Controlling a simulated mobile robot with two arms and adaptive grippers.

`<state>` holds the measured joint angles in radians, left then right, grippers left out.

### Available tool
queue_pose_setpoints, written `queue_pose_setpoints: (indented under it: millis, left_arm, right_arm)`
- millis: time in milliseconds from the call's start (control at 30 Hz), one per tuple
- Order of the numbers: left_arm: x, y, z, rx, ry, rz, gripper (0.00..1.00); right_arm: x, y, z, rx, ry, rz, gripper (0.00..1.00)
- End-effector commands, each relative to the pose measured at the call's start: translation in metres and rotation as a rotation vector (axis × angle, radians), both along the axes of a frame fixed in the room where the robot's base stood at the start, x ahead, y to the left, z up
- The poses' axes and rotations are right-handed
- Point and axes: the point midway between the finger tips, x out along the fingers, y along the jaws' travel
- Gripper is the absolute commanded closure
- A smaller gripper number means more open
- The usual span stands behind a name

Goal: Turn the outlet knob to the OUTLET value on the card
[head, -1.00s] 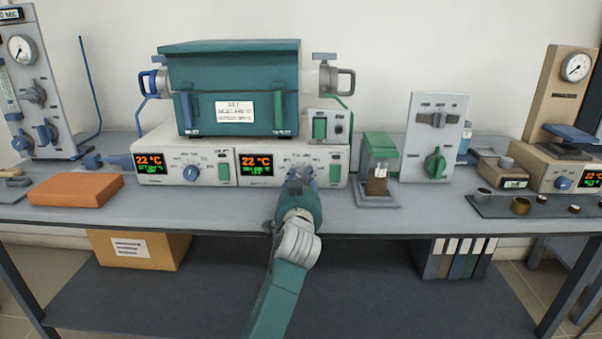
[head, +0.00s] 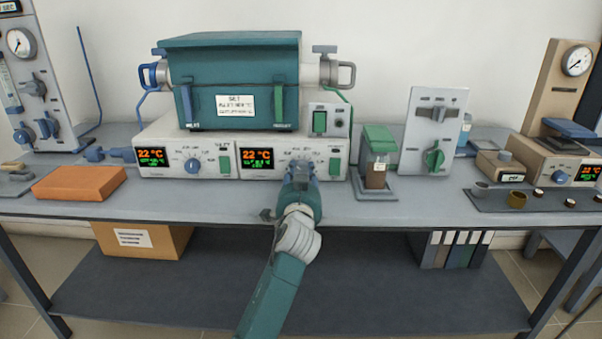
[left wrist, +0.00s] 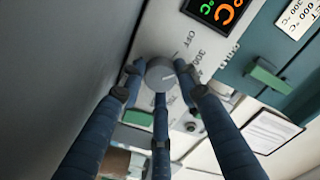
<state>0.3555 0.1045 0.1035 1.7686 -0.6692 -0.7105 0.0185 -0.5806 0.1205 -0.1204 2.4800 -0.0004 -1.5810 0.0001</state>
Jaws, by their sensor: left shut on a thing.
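The outlet knob (left wrist: 160,73) is a grey round knob on the pale control panel, seen in the left wrist view with a printed scale beside it. My left gripper (left wrist: 160,90) has its dark blue fingers around the knob and is shut on it. In the head view my left gripper (head: 299,172) is at the right-hand controller (head: 262,171) and hides its knob. The white card (head: 234,104) is on the front of the teal furnace (head: 230,65). Its text is too small to read surely. My right gripper is not in view.
The left-hand controller (head: 164,173) has its own blue knob (head: 192,166). An orange-brown block (head: 80,184) lies at left on the bench (head: 220,205). A green-topped stand (head: 378,140) and a grey panel with a green knob (head: 433,158) are to the right.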

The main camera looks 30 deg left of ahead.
Motion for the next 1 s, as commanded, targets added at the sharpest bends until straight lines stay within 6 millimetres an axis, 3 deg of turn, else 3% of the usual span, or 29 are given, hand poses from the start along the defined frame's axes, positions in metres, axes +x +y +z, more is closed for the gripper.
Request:
queue_pose_setpoints:
  millis: [33,133,167,233,633,1000]
  left_arm:
    - [0.001,-0.001,0.009,0.008,-0.016,-0.004,0.94]
    - [0.001,-0.001,0.009,0.008,-0.017,-0.004,0.94]
    - [0.001,-0.001,0.009,0.008,-0.017,-0.004,0.62]
    - [0.001,-0.001,0.009,0.007,-0.015,-0.004,0.49]
    - [0.0,0.0,0.0,-0.027,-0.025,-0.001,0.49]
    - [0.0,0.0,-0.006,-0.328,-0.209,-0.002,0.49]
  right_arm:
    - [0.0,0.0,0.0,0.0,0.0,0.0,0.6]
    - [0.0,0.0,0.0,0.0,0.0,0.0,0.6]
    - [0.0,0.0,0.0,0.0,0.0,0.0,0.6]
    - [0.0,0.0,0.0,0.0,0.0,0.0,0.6]
    - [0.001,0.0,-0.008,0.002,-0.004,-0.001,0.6]
    - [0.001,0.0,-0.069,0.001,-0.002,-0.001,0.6]
